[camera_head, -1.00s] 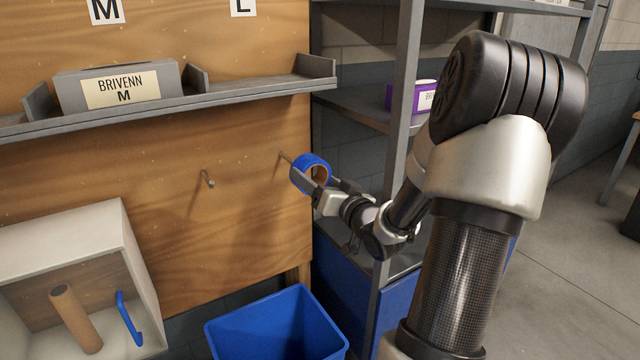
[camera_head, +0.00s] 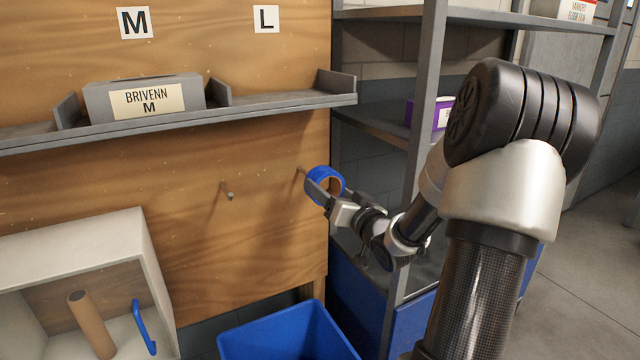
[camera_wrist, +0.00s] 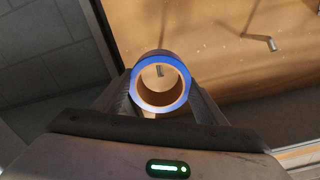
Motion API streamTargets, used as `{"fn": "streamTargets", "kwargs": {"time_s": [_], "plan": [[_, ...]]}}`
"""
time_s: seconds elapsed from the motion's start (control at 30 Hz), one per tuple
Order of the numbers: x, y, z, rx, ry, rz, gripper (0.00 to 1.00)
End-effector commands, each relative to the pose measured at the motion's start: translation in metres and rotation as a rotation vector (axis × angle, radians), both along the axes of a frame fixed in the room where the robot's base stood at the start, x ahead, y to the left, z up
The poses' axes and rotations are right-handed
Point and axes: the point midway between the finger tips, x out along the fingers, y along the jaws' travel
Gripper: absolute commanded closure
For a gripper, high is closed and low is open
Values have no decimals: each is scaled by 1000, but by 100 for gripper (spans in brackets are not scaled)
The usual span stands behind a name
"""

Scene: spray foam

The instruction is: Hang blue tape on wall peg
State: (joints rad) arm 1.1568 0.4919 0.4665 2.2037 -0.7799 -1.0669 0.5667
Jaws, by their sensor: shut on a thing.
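The blue tape (camera_head: 336,180) is a roll with a blue outside and a brown core. My gripper (camera_head: 322,190) is shut on it and holds it up near the right edge of the wooden wall panel. One wall peg (camera_head: 301,171) sticks out just left of the tape; its tip is close to or behind the roll. In the wrist view the tape (camera_wrist: 160,57) sits between the fingers, and a peg (camera_wrist: 159,70) shows through its hole. I cannot tell whether the peg has entered the hole. A second, bare peg (camera_head: 228,191) is further left; it also shows in the wrist view (camera_wrist: 258,40).
A grey ledge (camera_head: 280,101) with a BRIVENN box (camera_head: 145,98) runs above the pegs. A blue bin (camera_head: 285,335) stands below. A white open box (camera_head: 80,240) is at lower left. A metal shelf unit (camera_head: 418,120) stands close on the right.

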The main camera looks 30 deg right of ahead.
Motion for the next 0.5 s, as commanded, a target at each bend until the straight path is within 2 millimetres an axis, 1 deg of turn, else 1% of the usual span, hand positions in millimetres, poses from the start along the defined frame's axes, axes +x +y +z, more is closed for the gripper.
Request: {"fn": "streamTargets", "kwargs": {"time_s": [0.33, 0.5], "plan": [[0, 0, 1, -1, -1, 0, 61], [4, 0, 0, 0, -1, 1, 61]]}}
